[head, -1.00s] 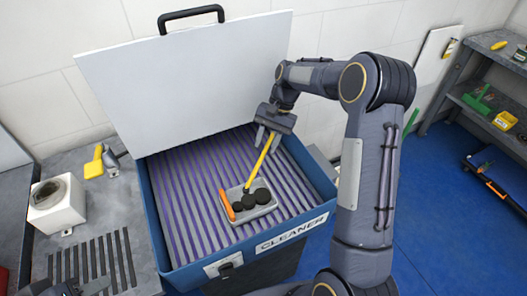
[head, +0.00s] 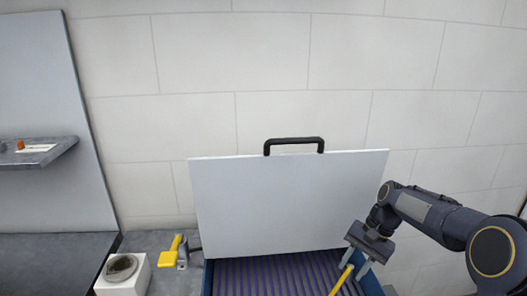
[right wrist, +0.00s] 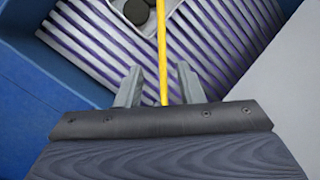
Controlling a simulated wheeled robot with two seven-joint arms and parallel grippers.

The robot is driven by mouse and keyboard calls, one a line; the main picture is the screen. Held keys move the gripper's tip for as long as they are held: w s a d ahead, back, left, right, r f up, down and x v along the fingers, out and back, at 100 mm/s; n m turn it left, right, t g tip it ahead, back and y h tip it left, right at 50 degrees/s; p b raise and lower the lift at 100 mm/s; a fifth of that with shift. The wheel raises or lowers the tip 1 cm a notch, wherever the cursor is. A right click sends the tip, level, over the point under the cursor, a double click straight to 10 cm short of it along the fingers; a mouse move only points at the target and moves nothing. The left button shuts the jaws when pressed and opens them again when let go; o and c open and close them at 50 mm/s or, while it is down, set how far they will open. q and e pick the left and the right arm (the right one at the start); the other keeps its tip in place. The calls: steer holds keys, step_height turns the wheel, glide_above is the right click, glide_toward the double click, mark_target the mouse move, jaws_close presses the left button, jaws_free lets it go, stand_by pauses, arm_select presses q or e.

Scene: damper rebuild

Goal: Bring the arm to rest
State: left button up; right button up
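My right gripper (head: 357,262) is over the right side of the open cleaner box (head: 207,278). In the right wrist view its two fingers (right wrist: 158,88) are spread, with a clear gap on each side of a yellow handle (right wrist: 162,45) that passes between them. The handle also shows in the head view (head: 342,280). It leads to a grey tray (right wrist: 120,5) with dark round parts, which lies on the slatted floor (right wrist: 215,60) of the cleaner. Most of the tray is outside both current views. My left gripper is not in view.
The white lid (head: 285,205) of the cleaner stands open, with a black grip (head: 293,142) on top. Left of it are a yellow-handled tool (head: 170,252) and a white block (head: 122,283) with a round grey recess. A shelf (head: 40,152) hangs at the far left.

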steer(key=s+r+n+t, duration=0.1)
steer(key=s+r+t, duration=0.1)
steer(key=s+r, duration=0.45)
steer(key=s+a+f+n+t, duration=0.1)
steer(key=s+a+n+t, duration=0.1)
steer(key=s, duration=0.8)
steer(key=s+a+f+n+t, duration=0.1)
steer(key=s+a+n+t, duration=0.1)
steer(key=s, duration=0.8)
steer(key=shift+s+a+n+t+h, duration=0.15)
steer(key=shift+a+n+t+h, duration=0.35)
steer(key=shift+a, duration=0.55)
